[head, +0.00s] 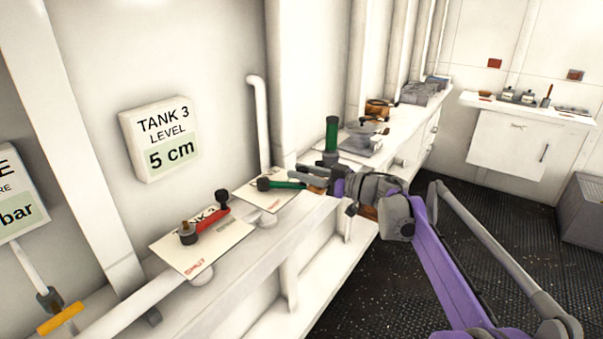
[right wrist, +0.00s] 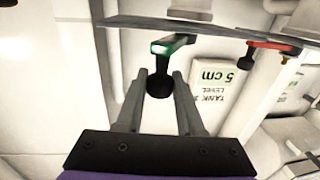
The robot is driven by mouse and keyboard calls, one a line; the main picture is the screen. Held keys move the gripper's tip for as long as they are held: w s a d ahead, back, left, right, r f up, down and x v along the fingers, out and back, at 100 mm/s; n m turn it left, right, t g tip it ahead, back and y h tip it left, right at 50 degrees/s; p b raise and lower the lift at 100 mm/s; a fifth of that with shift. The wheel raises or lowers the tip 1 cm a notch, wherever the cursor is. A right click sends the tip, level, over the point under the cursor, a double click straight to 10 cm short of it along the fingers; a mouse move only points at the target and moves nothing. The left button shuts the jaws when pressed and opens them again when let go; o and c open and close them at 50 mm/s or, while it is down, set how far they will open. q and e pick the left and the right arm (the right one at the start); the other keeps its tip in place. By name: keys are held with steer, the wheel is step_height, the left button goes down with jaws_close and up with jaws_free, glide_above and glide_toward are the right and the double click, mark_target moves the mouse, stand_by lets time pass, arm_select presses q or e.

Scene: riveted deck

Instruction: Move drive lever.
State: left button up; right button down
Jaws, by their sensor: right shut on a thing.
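A green lever (head: 288,185) with a black knob lies low over a pale plate on the white bench in the head view. My right gripper (head: 316,180) is at the lever's right end and is shut on it. In the right wrist view, the green lever (right wrist: 173,44) and its black end (right wrist: 160,84) show between the two fingers (right wrist: 159,78). The exact contact is hard to see. I can read no label naming a drive lever. My left gripper is not in view.
A red lever (head: 214,222) sits on a plate (head: 196,262) at the left. A green upright cylinder (head: 331,134) stands behind my gripper. A sign (head: 160,140) reads "TANK 3 LEVEL 5 cm". A yellow-handled valve (head: 60,318) is at lower left. Dark floor lies right.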

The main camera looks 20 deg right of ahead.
steer(key=shift+w+d, duration=0.1)
stand_by(0.3)
steer(key=c, duration=0.5)
jaws_free()
steer(key=v, duration=1)
steer(key=shift+s+d+r+b, duration=0.1)
steer(key=shift+s+d+b, duration=0.2)
steer(key=shift+b, duration=0.1)
steer(key=shift+w, duration=0.1)
